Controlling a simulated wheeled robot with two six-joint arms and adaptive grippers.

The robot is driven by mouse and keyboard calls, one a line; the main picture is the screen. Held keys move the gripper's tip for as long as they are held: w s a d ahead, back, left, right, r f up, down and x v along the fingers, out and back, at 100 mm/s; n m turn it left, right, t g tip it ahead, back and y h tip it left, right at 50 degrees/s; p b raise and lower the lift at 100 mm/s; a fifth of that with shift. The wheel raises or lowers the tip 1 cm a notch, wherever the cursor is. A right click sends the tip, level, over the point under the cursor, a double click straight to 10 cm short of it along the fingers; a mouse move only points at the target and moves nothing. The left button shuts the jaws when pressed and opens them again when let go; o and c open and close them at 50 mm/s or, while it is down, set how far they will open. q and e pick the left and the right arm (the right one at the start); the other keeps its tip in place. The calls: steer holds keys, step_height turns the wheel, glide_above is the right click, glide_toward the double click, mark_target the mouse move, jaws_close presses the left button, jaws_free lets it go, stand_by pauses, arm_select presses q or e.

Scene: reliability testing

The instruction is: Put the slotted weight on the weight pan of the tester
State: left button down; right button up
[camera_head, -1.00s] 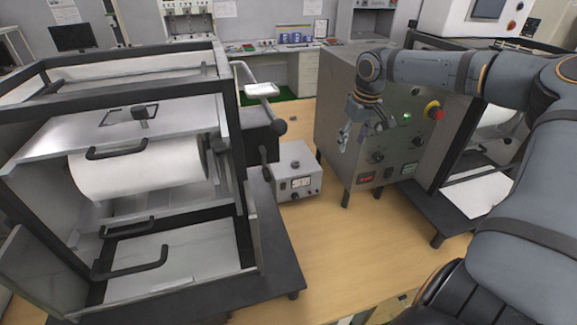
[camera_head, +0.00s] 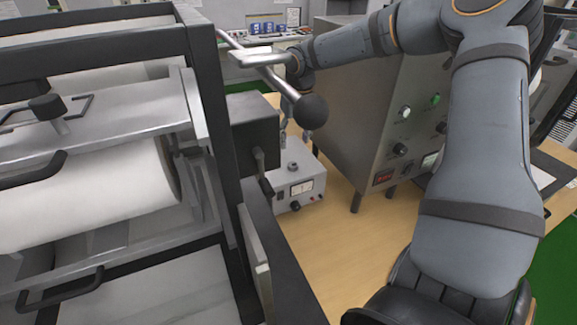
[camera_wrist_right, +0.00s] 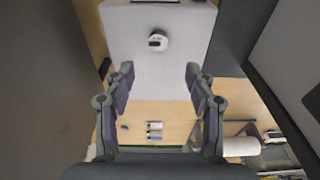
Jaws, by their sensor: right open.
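A small round metal piece (camera_head: 292,167), which looks like the slotted weight, stands on top of the grey power box (camera_head: 303,186). The right wrist view shows a round light piece with a dark mark (camera_wrist_right: 158,41) on a pale flat top, probably the same piece. My right gripper (camera_wrist_right: 157,76) is open and empty, its fingers apart over that top and short of the piece. In the head view it is mostly hidden behind the lever. The tester's pale flat plate (camera_head: 262,57), likely the weight pan, is bare. My left gripper is out of view.
The tester's lever carries a dark ball (camera_head: 310,111) close to my right forearm. The tester's black frame (camera_head: 211,110) and roller (camera_head: 90,195) fill the left. A metal cabinet (camera_head: 345,125) stands behind my arm. Bare wooden table (camera_head: 345,240) lies between.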

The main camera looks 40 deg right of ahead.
glide_above(293, 161)
steer(key=s+a, duration=0.2)
steer(key=f, duration=0.4)
steer(key=shift+s+d+f, duration=0.1)
steer(key=shift+s+d, duration=0.05)
steer(key=shift+s, duration=0.05)
steer(key=shift+w+f, duration=0.2)
steer(key=shift+f, duration=0.5)
steer(key=f, duration=0.3)
steer(key=shift+w+d+f+p, duration=0.2)
steer(key=shift+w+f+p, duration=0.05)
steer(key=shift+f+p, duration=0.15)
steer(key=shift+w+f, duration=0.1)
steer(key=shift+f, duration=0.1)
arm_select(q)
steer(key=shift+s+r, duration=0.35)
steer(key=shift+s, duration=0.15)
arm_select(e)
steer(key=shift+r, duration=0.1)
steer(key=shift+c, duration=1)
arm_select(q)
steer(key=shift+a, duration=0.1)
arm_select(e)
jaws_close()
